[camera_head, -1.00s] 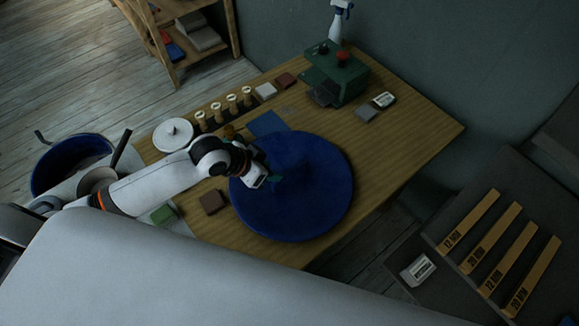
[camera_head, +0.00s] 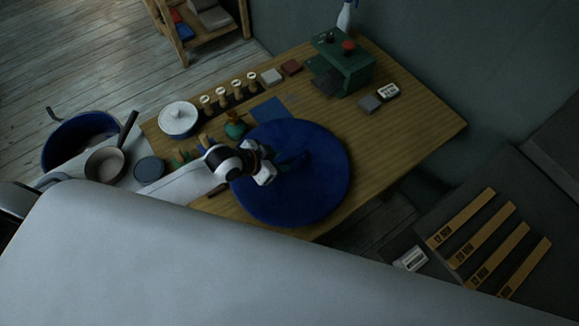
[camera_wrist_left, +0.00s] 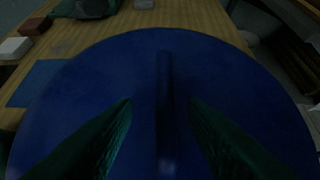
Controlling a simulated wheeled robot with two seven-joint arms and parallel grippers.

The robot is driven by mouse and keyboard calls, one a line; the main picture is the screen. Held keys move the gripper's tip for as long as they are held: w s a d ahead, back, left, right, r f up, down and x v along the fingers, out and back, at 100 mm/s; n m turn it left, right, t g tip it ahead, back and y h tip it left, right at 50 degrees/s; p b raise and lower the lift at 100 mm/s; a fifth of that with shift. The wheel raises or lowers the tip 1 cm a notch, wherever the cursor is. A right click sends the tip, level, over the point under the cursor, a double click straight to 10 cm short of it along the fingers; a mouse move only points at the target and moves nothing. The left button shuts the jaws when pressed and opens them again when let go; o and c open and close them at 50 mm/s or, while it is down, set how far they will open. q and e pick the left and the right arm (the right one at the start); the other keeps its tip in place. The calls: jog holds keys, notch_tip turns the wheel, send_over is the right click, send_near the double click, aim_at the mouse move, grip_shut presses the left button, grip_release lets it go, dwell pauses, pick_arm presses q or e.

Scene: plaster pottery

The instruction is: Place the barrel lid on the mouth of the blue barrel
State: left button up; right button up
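The barrel lid is a large round blue disc (camera_head: 325,190) lying flat on the wooden table, with a raised blue bar handle (camera_head: 293,160) across its middle. The handle (camera_wrist_left: 165,100) also shows in the left wrist view. My left gripper (camera_head: 280,168) is over the lid, close to the handle. In the left wrist view its two green fingers (camera_wrist_left: 160,110) are apart, one on each side of the handle, with a gap on both sides. The blue barrel (camera_head: 52,148) stands open at the far left, beside the table. My right gripper is not in view.
A pan (camera_head: 104,164) and a round grey-blue pot (camera_head: 149,169) stand between barrel and table. A white-lidded jar (camera_head: 178,118), several stamps, a green vase (camera_head: 235,127) and a green machine (camera_head: 352,68) are on the table.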

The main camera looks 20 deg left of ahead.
aim_at(287, 160)
pick_arm(q)
jog(key=x, duration=0.4)
jog(key=shift+w+d+r, duration=0.15)
jog(key=shift+d+r, duration=0.05)
jog(key=shift+d, duration=0.15)
grip_shut()
dwell(1.0)
